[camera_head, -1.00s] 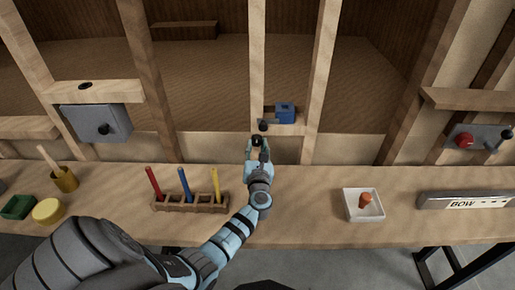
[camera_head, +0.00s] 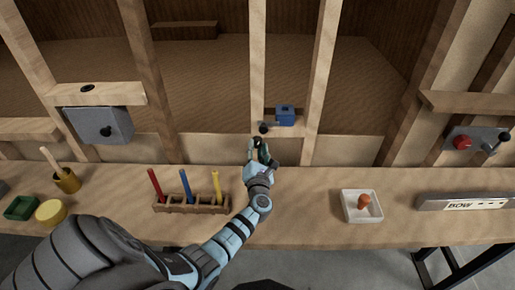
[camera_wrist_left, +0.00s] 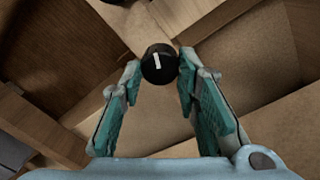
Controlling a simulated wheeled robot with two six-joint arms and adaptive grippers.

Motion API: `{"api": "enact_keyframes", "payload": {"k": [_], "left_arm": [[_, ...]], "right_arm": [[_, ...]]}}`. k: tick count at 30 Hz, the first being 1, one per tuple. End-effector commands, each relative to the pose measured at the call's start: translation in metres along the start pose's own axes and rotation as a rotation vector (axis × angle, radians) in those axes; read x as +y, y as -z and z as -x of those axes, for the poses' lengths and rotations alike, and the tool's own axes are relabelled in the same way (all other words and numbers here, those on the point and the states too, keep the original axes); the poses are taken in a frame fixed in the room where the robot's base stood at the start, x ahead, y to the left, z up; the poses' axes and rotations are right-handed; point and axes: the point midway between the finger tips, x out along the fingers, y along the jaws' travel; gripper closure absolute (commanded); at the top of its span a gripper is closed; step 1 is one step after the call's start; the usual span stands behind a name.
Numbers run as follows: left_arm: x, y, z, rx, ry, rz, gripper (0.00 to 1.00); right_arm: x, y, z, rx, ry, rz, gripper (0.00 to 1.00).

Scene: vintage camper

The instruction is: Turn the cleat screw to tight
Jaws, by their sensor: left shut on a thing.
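A round black knob with a white line on its face (camera_wrist_left: 158,64) sits between the fingertips of my left gripper in the left wrist view; I take it for the cleat screw. The line runs nearly up and down, slightly tilted. My left gripper (camera_wrist_left: 158,72) is closed on the knob, one teal finger on each side. In the head view my left gripper (camera_head: 259,147) is at the wooden frame behind the bench, and its fingers mostly hide the knob. My right gripper is not in view.
A blue block (camera_head: 285,115) and a small dark round piece (camera_head: 263,128) are just above my gripper. A rack with red, blue and yellow sticks (camera_head: 190,207) stands left of my arm. A white tray with an orange piece (camera_head: 362,216) lies to the right.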

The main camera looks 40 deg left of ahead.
Motion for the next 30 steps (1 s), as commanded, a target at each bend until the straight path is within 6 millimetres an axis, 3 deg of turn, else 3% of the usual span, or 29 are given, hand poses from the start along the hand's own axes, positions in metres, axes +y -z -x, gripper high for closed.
{"api": "enact_keyframes", "payload": {"k": [30], "left_arm": [[0.003, -0.001, 0.000, -0.047, -0.007, -0.964, 0.99]], "right_arm": [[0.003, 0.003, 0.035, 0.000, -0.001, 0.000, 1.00]]}}
